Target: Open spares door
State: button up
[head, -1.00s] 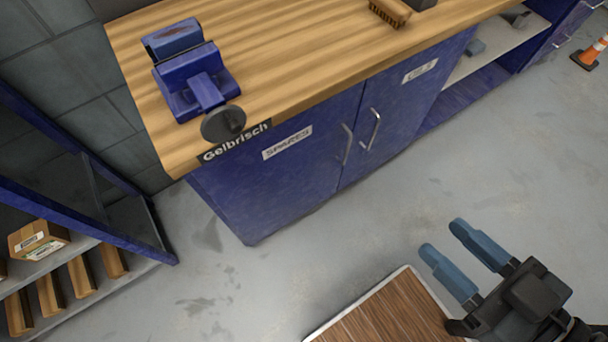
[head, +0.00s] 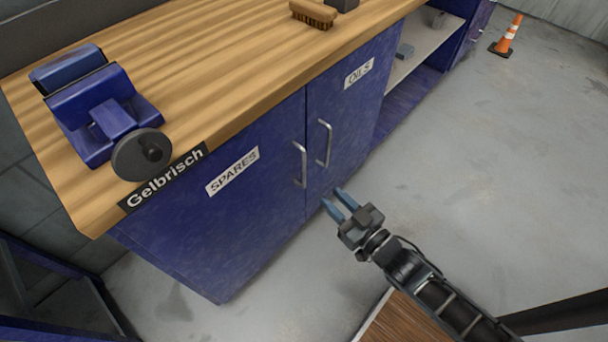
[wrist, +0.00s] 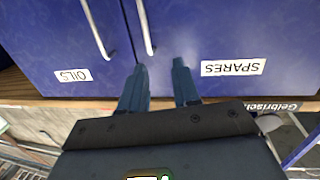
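The spares door (head: 225,215) is the left blue cabinet door under the bench, with a white SPARES label (head: 233,171). It is shut. Its vertical metal handle (head: 300,164) is near its right edge. In the wrist view the picture is upside down: the spares door (wrist: 225,35) is on the right, and its handle (wrist: 145,27) lies above my fingers. My gripper (head: 338,201) is open and empty, in front of the doors, below and right of the spares handle and apart from it. It also shows in the wrist view (wrist: 159,80).
The oils door (head: 345,115) with its own handle (head: 324,143) is right beside the spares door. A blue vise (head: 105,115) and a brush (head: 313,14) are on the wooden benchtop (head: 210,75). Grey floor is clear to the right, with an orange cone (head: 508,36) farther off.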

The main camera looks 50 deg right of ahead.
jog(key=shift+m+h, duration=0.3)
jog(key=shift+m, duration=0.1)
jog(key=shift+w+d+f+b, duration=0.25)
jog(key=shift+w+d+f, duration=0.55)
jog(key=shift+w, duration=1.55)
jog(key=shift+w+d+f+b, duration=0.2)
jog(key=shift+w+d+f, duration=0.65)
jog(key=shift+w, duration=1.55)
jog(key=shift+w+d+f+b, duration=0.25)
jog(key=shift+w+d+f, duration=0.55)
jog(key=shift+w, duration=1.55)
grip_shut()
